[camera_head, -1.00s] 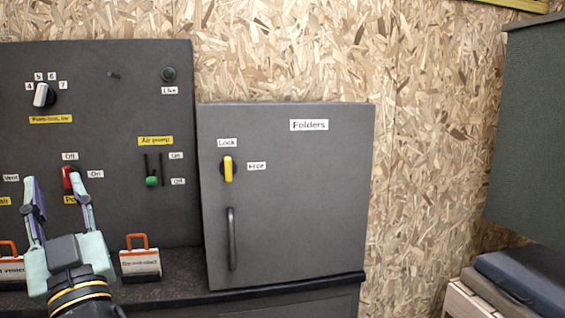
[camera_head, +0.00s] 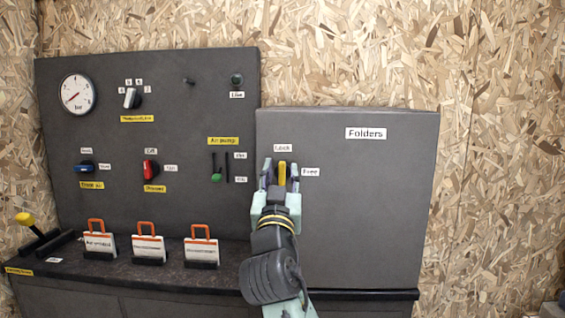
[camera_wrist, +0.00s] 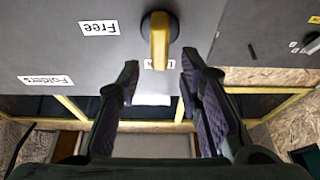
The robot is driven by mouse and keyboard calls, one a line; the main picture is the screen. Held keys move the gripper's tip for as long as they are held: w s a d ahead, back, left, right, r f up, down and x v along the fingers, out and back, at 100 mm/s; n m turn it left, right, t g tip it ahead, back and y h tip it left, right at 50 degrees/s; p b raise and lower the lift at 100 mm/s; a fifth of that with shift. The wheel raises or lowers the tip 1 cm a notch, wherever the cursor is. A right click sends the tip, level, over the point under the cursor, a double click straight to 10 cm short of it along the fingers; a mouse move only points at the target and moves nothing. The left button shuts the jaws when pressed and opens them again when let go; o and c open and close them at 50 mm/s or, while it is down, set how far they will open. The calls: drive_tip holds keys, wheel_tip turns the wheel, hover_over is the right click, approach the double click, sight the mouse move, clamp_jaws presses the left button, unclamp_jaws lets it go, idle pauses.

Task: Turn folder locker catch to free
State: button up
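The folder locker (camera_head: 400,220) is a grey box with a "Folders" label on its door. Its yellow catch (camera_head: 282,173) stands upright, in line with the "Lock" label above it; the "Free" label (camera_head: 311,172) is to its right. In the wrist view the yellow catch (camera_wrist: 160,42) on its dark round base lies ahead, between the lines of the two fingers. My gripper (camera_head: 280,180) is open in front of the catch, one finger on each side of it. In the wrist view the gripper (camera_wrist: 157,80) looks empty, and the catch seems just beyond the fingertips. The door handle is hidden behind my arm.
Left of the locker is a panel (camera_head: 70,135) with a gauge, a blue knob, a red knob (camera_head: 151,170) and a green slider (camera_head: 216,176). Several tags with orange handles (camera_head: 201,248) stand on the dark ledge below. The wall right of the locker is clear.

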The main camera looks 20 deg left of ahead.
drive_tip(key=shift+x, duration=1.35)
drive_tip(key=shift+c, duration=0.3)
clamp_jaws()
